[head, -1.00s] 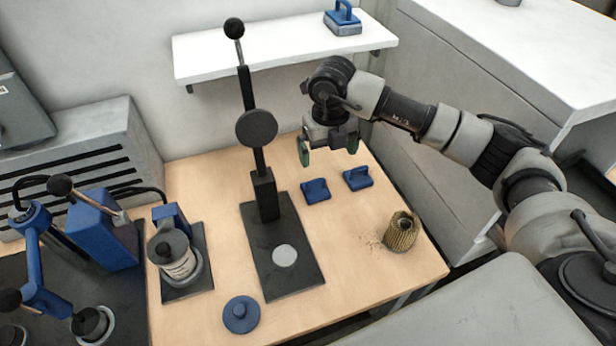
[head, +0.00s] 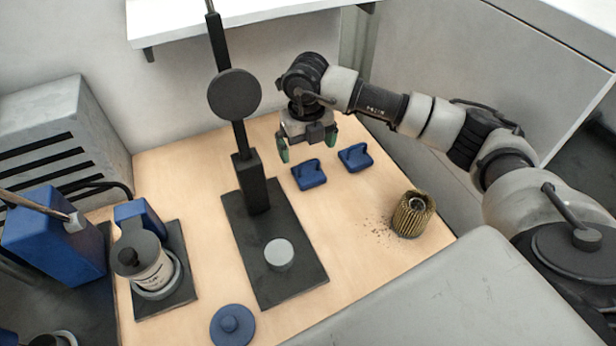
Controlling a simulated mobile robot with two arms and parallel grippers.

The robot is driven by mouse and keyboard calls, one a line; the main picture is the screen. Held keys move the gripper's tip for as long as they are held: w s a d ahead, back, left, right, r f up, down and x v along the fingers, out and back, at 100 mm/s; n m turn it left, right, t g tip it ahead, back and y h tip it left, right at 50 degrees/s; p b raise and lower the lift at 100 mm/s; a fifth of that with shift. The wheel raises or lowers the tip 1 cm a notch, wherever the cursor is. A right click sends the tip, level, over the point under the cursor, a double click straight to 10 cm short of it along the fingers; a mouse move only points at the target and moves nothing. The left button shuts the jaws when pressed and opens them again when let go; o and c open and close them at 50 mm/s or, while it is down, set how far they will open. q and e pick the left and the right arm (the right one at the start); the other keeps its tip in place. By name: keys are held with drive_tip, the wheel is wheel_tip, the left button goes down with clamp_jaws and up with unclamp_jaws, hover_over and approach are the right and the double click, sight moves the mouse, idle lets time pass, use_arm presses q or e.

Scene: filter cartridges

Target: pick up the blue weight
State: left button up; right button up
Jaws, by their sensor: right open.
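I cannot tell which one the task means. My right gripper (head: 307,146) is open and empty, with green fingertips spread apart. It shows just above the left block in the picture, apart from it. Its height over the table is hard to judge. My left gripper is not in view.
A black press stand (head: 252,180) rises left of my right gripper. A ribbed brass-coloured cartridge (head: 412,214) stands at the right among dark crumbs. A round blue lid (head: 232,325) lies at the front. A white shelf (head: 175,22) hangs behind.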

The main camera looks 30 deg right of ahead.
sight(307, 165)
wheel_tip(307, 165, down, 4)
drive_tip(key=shift+f+p, duration=0.1)
drive_tip(key=shift+p, duration=0.2)
drive_tip(key=shift+w+d+f+p, duration=0.2)
drive_tip(key=shift+f+p, duration=0.15)
drive_tip(key=shift+f, duration=1)
drive_tip(key=shift+w+d+f+p, duration=0.15)
drive_tip(key=shift+f+p, duration=0.2)
drive_tip(key=shift+f, duration=0.95)
drive_tip(key=shift+r, duration=0.1)
drive_tip(key=c, duration=1.4)
